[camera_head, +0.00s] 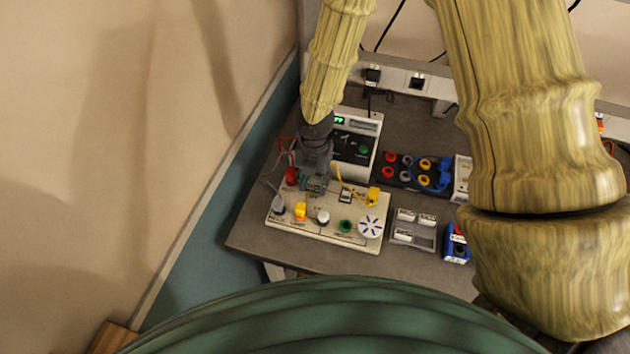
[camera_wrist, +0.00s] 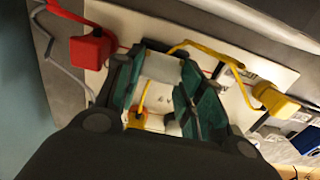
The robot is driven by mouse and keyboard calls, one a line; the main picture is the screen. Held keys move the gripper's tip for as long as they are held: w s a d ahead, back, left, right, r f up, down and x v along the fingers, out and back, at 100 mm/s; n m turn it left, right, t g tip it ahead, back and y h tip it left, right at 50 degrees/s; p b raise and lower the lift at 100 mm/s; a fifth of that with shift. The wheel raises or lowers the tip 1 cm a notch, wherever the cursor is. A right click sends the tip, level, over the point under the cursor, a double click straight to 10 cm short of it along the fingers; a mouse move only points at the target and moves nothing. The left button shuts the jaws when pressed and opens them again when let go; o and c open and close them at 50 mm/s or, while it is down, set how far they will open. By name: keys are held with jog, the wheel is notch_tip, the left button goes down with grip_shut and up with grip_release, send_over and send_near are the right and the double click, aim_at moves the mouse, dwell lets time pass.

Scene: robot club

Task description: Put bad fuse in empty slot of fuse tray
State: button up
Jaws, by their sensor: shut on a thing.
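My gripper (camera_head: 315,184) is over the back left part of the cream circuit board (camera_head: 330,231). In the wrist view, its teal finger pads (camera_wrist: 163,82) are shut on a pale block, the fuse (camera_wrist: 163,67). The block looks close above the board, but I cannot tell whether it touches it. The grey fuse tray (camera_head: 413,243) lies just right of the board. White fuses (camera_head: 405,214) sit in three of its slots, and the front right slot looks empty. The held fuse is hidden by the gripper in the head view.
The board carries a red plug (camera_wrist: 90,48), a yellow plug (camera_wrist: 275,98), wires and a round white dial (camera_head: 370,227). A meter box (camera_head: 357,145) stands behind it. A blue device (camera_head: 457,245) stands right of the tray. The wall is close on the left.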

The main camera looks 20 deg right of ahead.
jog(key=shift+w+f, duration=0.1)
jog(key=shift+d+f, duration=0.1)
jog(key=shift+f, duration=0.05)
jog(key=o, duration=0.9)
jog(key=shift+f+b, duration=0.1)
jog(key=shift+b, duration=0.55)
